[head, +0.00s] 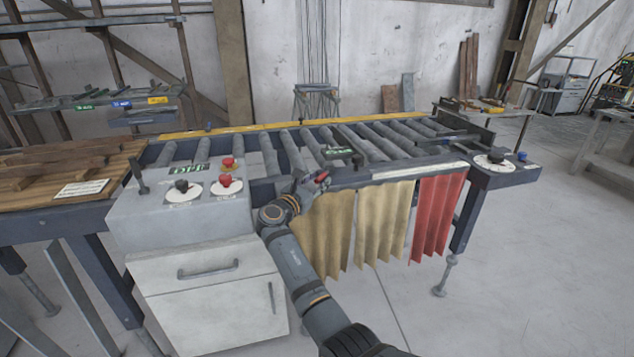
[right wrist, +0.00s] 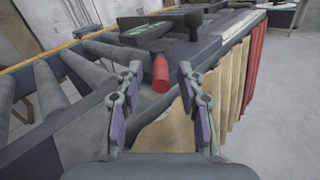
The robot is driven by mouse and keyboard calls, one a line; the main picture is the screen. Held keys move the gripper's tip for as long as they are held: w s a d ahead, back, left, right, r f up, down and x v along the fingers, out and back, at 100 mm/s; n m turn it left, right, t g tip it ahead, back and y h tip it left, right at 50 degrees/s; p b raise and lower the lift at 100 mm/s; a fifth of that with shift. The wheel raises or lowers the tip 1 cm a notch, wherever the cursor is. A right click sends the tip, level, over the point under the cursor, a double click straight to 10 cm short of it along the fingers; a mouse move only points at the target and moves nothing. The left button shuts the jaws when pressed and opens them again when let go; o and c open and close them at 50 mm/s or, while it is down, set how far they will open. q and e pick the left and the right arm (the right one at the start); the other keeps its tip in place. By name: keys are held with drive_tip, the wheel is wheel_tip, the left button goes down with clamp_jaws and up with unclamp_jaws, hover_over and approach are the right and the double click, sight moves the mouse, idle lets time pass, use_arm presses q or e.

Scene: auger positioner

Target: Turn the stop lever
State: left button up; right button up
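A lever with a red cylindrical grip (head: 322,176) sits at the front rail of the roller conveyor (head: 375,178), below a small plate with green lettering (head: 338,150). In the right wrist view the red grip (right wrist: 161,74) points toward my gripper, just beyond and between the fingertips. My right gripper (head: 308,184) is beside the grip at the rail's front edge. In the right wrist view the gripper (right wrist: 158,72) has its fingers spread, with purple pads apart and nothing held between them. I cannot tell whether a finger touches the grip. My left gripper is not in view.
A grey control box (head: 180,215) with red buttons and a black knob stands left of my right arm. A dark knobbed handle (head: 357,160) stands close right of the lever. Tan curtains (head: 325,228) and a red curtain (head: 436,215) hang below the rail.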

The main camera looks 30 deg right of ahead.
drive_tip(key=v, duration=0.7)
drive_tip(key=shift+s+a, duration=0.15)
drive_tip(key=shift+a, duration=0.05)
